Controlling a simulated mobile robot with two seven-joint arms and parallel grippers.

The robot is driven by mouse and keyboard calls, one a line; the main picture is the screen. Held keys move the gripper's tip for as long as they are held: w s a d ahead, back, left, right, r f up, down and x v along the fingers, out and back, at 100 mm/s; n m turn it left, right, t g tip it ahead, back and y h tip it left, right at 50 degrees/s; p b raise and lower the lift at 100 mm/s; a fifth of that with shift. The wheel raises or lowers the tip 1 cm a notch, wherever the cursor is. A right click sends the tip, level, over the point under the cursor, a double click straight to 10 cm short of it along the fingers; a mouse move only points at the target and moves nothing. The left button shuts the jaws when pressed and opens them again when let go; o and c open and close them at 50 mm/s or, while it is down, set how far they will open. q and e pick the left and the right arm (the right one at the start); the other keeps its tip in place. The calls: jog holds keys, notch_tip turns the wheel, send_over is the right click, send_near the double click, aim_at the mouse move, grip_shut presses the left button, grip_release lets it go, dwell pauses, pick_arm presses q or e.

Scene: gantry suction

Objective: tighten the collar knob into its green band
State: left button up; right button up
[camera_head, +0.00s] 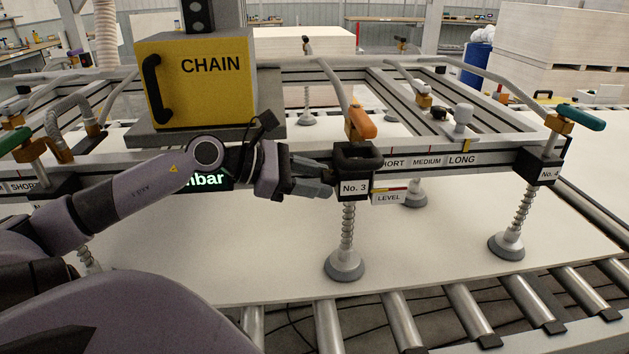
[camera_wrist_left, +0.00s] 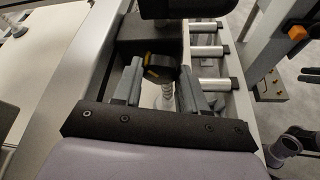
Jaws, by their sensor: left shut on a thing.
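My left gripper (camera_head: 328,189) reaches in from the left, its fingers at the left side of the black No. 3 collar block (camera_head: 357,160) on the front rail. In the left wrist view the fingers (camera_wrist_left: 160,80) stand either side of a dark knob (camera_wrist_left: 160,66) with a yellow-orange mark, and are shut on it. In the head view the fingers and collar hide the knob. I cannot make out a green band in either view.
The yellow CHAIN box (camera_head: 197,80) stands behind my forearm. Rollers (camera_head: 470,310) run along the front.

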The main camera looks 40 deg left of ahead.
pick_arm(q)
jog(key=shift+m, duration=0.3)
jog(key=o, duration=1.1)
jog(key=shift+c, duration=0.2)
jog(key=shift+s, duration=0.1)
jog(key=b+v, duration=0.1)
jog(key=v, duration=0.6)
